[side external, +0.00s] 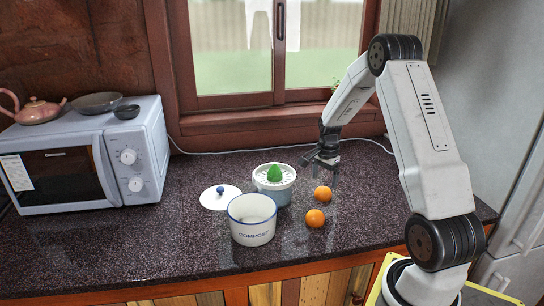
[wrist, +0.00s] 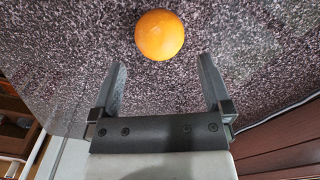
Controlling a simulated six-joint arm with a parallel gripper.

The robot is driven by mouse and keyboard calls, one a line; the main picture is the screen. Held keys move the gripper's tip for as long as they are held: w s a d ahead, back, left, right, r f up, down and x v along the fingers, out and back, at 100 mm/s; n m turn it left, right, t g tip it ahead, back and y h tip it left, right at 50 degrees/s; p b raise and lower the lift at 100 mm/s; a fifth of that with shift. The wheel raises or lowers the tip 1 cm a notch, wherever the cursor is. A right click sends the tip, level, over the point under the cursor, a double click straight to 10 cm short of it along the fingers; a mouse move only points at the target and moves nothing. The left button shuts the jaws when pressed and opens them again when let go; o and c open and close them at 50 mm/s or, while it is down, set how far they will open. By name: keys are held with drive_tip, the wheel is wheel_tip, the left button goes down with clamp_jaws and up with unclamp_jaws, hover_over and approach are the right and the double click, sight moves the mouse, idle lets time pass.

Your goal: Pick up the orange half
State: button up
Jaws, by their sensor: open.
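Two orange pieces lie on the dark speckled counter in the side view, one farther back (side external: 322,193) and one nearer the front (side external: 315,218). Both show rounded peel; no cut face is visible. My gripper (side external: 320,172) hangs above the counter, just behind and above the back orange piece. In the wrist view my gripper (wrist: 161,62) is open with nothing between its fingers. One orange piece (wrist: 159,35) shows there just beyond the fingertips, roughly centred between them. I cannot tell for sure which of the two it is.
A juicer with a green cone (side external: 274,178) stands left of the oranges. A white COMPOST pot (side external: 252,232) is in front of it, with its lid (side external: 219,197) lying behind left. A microwave (side external: 90,158) is at far left. The counter right of the oranges is clear.

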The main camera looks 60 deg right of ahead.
sight(324, 188)
drive_tip(key=shift+f, duration=0.1)
drive_tip(key=shift+f, duration=2.45)
drive_tip(key=c, duration=1.2)
